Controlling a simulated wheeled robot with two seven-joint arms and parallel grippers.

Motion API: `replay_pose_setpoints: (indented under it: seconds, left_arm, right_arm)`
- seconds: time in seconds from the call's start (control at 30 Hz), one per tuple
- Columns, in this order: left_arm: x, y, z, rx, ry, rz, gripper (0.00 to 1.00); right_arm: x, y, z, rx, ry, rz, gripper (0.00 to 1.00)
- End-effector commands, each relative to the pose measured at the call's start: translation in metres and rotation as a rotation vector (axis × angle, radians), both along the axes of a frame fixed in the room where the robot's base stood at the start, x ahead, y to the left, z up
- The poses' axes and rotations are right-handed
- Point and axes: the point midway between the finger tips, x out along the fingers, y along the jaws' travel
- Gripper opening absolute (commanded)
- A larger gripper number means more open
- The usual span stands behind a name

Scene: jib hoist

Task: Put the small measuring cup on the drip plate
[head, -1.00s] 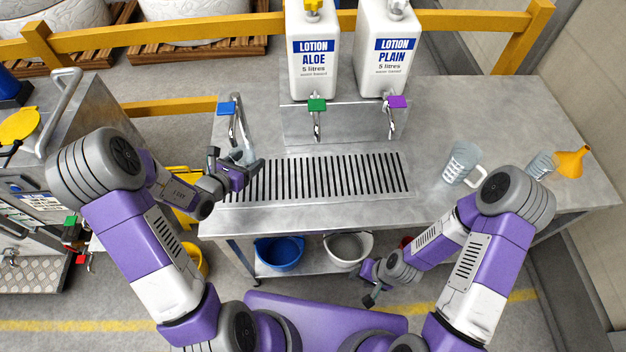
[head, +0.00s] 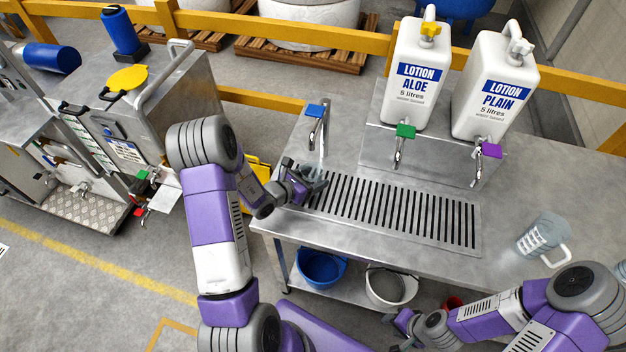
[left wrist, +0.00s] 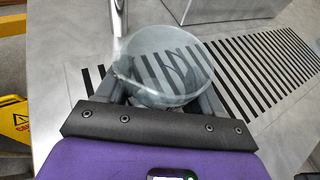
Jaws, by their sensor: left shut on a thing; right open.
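The small measuring cup, a clear vessel with a round mouth (left wrist: 163,62), is between the fingers of my left gripper (left wrist: 165,98). In the head view my left gripper (head: 316,180) is shut on the cup (head: 313,168), mostly hidden by the fingers. They are at the left end of the drip plate (head: 477,236), a slotted metal grille in the bench top. Dark slots show through the cup in the left wrist view. I cannot tell whether its base touches the plate. My right gripper (head: 402,322) is open and empty, low at the bench's front edge.
A tap with a blue handle (head: 315,111) stands just behind the cup. Lotion bottles, Aloe (head: 415,85) and Plain (head: 494,95), stand behind the plate above their taps. A larger clear jug (head: 543,236) stands on the right. The plate's middle and right are clear.

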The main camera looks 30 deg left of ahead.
Motion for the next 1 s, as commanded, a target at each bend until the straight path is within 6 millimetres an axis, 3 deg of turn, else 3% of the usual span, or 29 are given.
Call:
replay_pose_setpoints:
  seconds: [0.4,0.43,0.57,1.0]
  left_arm:
    - [0.0004,-0.0001,-0.0077,0.0,-0.002,0.0,0.36]
    - [0.0003,-0.0001,-0.0066,0.001,-0.001,0.0,0.72]
    - [0.0002,-0.0001,-0.0059,0.001,-0.001,0.0,0.92]
    - [-0.0045,0.0022,0.0009,0.001,0.0,0.002,0.93]
  right_arm:
    - [-0.0001,0.0,-0.0063,0.0,0.0,0.0,0.43]
    - [0.0,0.0,-0.005,0.0,0.0,0.0,0.43]
    - [0.0,0.0,-0.0044,0.0,0.0,0.0,0.43]
    - [0.0001,0.0,0.0015,0.0,0.0,0.0,0.43]
